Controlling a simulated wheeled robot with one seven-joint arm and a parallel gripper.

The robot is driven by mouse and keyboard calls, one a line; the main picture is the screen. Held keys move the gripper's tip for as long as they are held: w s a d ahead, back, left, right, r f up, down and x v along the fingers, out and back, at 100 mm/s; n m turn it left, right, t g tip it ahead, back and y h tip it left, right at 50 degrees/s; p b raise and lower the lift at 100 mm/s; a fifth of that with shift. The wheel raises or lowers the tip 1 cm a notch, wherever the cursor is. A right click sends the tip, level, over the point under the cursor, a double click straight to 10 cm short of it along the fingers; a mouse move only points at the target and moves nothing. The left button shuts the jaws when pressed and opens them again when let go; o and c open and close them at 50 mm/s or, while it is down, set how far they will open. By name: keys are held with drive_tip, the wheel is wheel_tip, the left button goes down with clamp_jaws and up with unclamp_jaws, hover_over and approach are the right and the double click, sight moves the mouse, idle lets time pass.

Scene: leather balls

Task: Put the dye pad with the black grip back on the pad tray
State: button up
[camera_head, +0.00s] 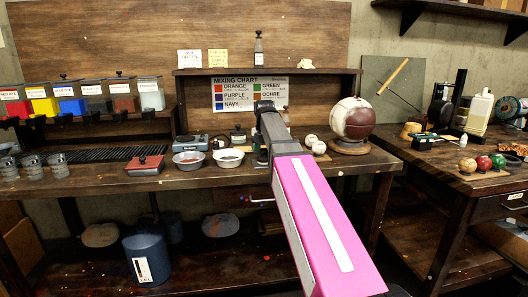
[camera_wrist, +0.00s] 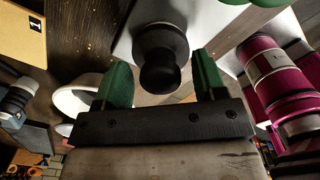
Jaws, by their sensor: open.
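In the wrist view, a round black grip (camera_wrist: 160,68) rises from a pale flat surface. It lies between the two green fingers of my gripper (camera_wrist: 162,82). My gripper is open, with the fingers apart on either side of the grip. Whether either finger touches it, I cannot tell. What the grip is fixed to is only partly in view. In the head view, my own arm mostly hides the gripper and the spot under it on the bench. A flat red block with a small black knob (camera_head: 144,166) lies further left on the bench. I cannot make out the pad tray with certainty.
A large maroon-and-white ball (camera_head: 352,118) on a stand and small pale balls (camera_head: 311,140) are to the right. A shelf (camera_head: 262,72) crosses behind.

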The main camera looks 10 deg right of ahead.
wheel_tip(320, 180, up, 12)
idle(0.6)
drive_tip(key=shift+s, duration=0.1)
